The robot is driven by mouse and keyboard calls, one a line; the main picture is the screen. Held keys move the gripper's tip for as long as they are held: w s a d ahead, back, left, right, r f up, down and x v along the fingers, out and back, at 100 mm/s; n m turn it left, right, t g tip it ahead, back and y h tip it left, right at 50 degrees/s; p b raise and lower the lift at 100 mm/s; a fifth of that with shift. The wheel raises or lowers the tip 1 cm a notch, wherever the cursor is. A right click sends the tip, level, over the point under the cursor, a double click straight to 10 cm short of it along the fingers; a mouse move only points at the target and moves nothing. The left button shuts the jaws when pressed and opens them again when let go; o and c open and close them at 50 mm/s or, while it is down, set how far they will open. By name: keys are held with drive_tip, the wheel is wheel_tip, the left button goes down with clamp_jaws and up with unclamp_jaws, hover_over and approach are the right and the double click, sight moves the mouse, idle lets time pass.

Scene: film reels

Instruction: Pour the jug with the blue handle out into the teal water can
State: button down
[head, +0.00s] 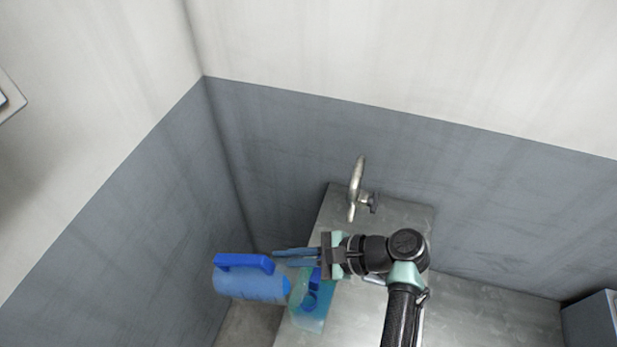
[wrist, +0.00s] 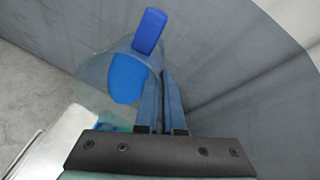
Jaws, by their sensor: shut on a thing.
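The jug (head: 250,284) is translucent with blue contents and has a blue handle (head: 243,262). It appears tilted over towards its side in the head view, handle uppermost, left of the teal water can (head: 307,319). The can is see-through teal with a darker blue part on it, at the counter's left end. A small teal patch shows behind my fingers in the wrist view. My gripper (head: 276,258) is shut on the jug, near its right end; the exact grip spot is unclear. The wrist view shows the jug (wrist: 127,78) beyond my fingers. I cannot see its mouth clearly or any falling stream.
A metal counter (head: 400,215) lies under my arm, with a metal tap (head: 356,190) at its back. Grey and white walls meet in a corner behind the jug. The floor shows left of the counter. A grey box (head: 592,318) stands at the far right.

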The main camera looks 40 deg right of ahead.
drive_tip(key=shift+s+d+r, duration=0.15)
drive_tip(key=shift+r, duration=0.05)
drive_tip(key=shift+t+y, duration=0.3)
drive_tip(key=shift+s+d+r+t+y, duration=0.2)
drive_tip(key=shift+s+d+t+y, duration=0.05)
drive_tip(key=shift+t+y, duration=0.05)
drive_tip(key=shift+s+b, duration=0.1)
drive_tip(key=shift+b, duration=0.3)
drive_tip(key=shift+s+d+r+t+y, duration=0.15)
drive_tip(key=shift+d+t+y, duration=0.05)
drive_tip(key=shift+t+y, duration=0.1)
drive_tip(key=shift+b, duration=0.3)
drive_tip(key=shift+s+d+r+t+y, duration=0.15)
drive_tip(key=shift+s+d+t+y, duration=0.1)
drive_tip(key=shift+t+y, duration=0.15)
